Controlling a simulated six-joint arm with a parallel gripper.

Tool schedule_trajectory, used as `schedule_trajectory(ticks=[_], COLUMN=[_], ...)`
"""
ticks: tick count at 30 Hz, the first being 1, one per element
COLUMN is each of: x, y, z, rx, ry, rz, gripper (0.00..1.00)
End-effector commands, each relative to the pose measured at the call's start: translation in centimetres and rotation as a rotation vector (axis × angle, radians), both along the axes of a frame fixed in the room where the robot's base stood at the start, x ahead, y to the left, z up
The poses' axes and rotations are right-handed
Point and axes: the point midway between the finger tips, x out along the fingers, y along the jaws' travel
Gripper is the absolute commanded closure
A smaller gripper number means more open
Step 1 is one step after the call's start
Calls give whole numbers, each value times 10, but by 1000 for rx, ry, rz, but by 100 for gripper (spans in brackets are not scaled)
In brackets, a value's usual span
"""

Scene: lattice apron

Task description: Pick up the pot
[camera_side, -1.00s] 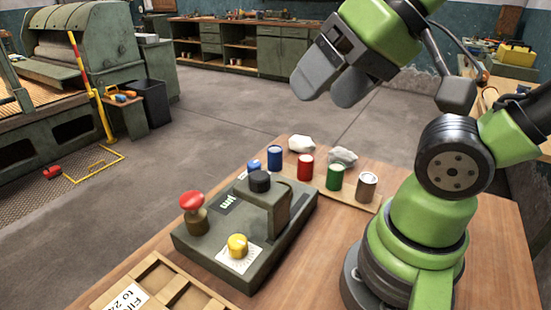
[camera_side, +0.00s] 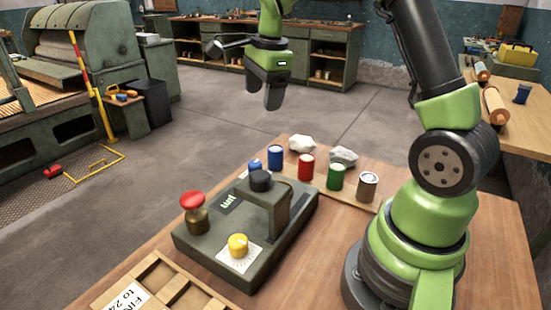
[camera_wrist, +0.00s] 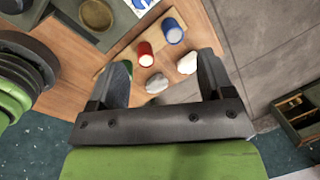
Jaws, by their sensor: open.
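Several small cylindrical pots stand in a row on the table: a blue pot (camera_side: 275,159), a red pot (camera_side: 305,168), a green pot (camera_side: 335,178) and a brown pot (camera_side: 367,188). I cannot tell which one is the task's pot. The wrist view shows the red pot (camera_wrist: 145,55) and the blue pot (camera_wrist: 172,32) beyond the fingers, and the green one mostly hidden behind the left finger. My gripper (camera_side: 263,102) is open and empty. It hangs in the air well above the pots, touching none.
A dark device (camera_side: 210,250) with a red button (camera_side: 192,200) and a yellow knob (camera_side: 238,245) stands left of the pots. Two pale lumps (camera_side: 301,143) (camera_side: 343,156) lie behind the pots. A wooden compartment tray (camera_side: 180,290) sits at the front.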

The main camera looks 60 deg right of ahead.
Motion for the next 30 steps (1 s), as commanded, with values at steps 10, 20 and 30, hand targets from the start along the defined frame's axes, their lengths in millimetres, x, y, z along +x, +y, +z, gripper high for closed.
schedule_trajectory(ticks=[10, 20, 30], x=[14, 13, 16], y=[-67, -71, -75], z=[-102, -149, -187], rx=[64, 68, 68], ry=[155, 168, 167], rz=[-568, -617, -615], gripper=[26, 26, 26])
